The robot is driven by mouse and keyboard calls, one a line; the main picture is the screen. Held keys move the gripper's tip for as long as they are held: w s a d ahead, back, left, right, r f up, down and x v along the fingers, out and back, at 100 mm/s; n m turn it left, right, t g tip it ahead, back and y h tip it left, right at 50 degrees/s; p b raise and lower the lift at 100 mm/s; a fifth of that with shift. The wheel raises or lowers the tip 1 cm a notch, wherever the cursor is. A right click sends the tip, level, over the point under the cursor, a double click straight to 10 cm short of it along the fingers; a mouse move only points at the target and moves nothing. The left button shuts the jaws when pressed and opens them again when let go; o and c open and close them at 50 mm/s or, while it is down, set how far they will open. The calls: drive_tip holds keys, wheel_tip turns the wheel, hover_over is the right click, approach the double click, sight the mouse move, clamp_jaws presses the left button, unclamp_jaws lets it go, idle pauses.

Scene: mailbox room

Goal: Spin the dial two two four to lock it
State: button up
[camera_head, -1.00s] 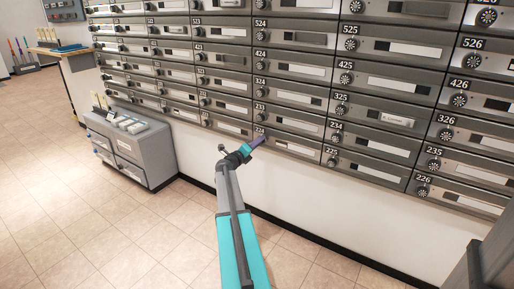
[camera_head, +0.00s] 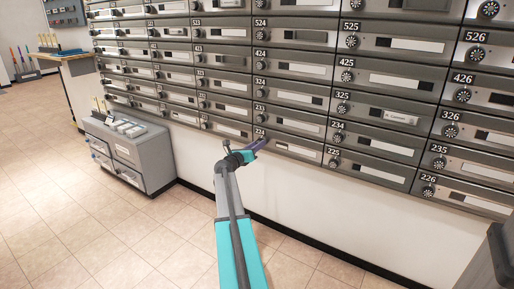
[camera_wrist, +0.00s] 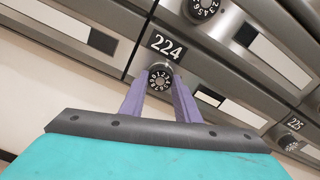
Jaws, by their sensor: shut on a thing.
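The mailbox labelled 224 (camera_head: 294,150) is in the bottom row of the mailbox wall in the head view. Its round black dial with white numbers (camera_wrist: 160,78) shows in the wrist view, below the 224 label. My gripper (camera_head: 262,143) has purple fingers that reach to this dial. In the wrist view the two fingertips stand on the left and right sides of the dial and are shut on it. Which number the dial is set to is too small to tell. Box 224's door looks closed.
Mailbox 225 (camera_head: 366,173) with its own dial lies to the right, and mailbox 233 (camera_head: 297,122) lies above. A grey drawer cabinet (camera_head: 150,155) stands on the floor at left. The tiled floor in front is clear.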

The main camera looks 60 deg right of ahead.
drive_tip(key=o, duration=1)
drive_tip(key=shift+o, duration=0.2)
drive_tip(key=shift+a, duration=0.1)
drive_tip(key=a+p, duration=0.3)
drive_tip(key=a, duration=1)
drive_tip(key=shift+a, duration=0.3)
drive_tip(key=shift+w+p, duration=0.1)
drive_tip(key=shift+p, duration=0.2)
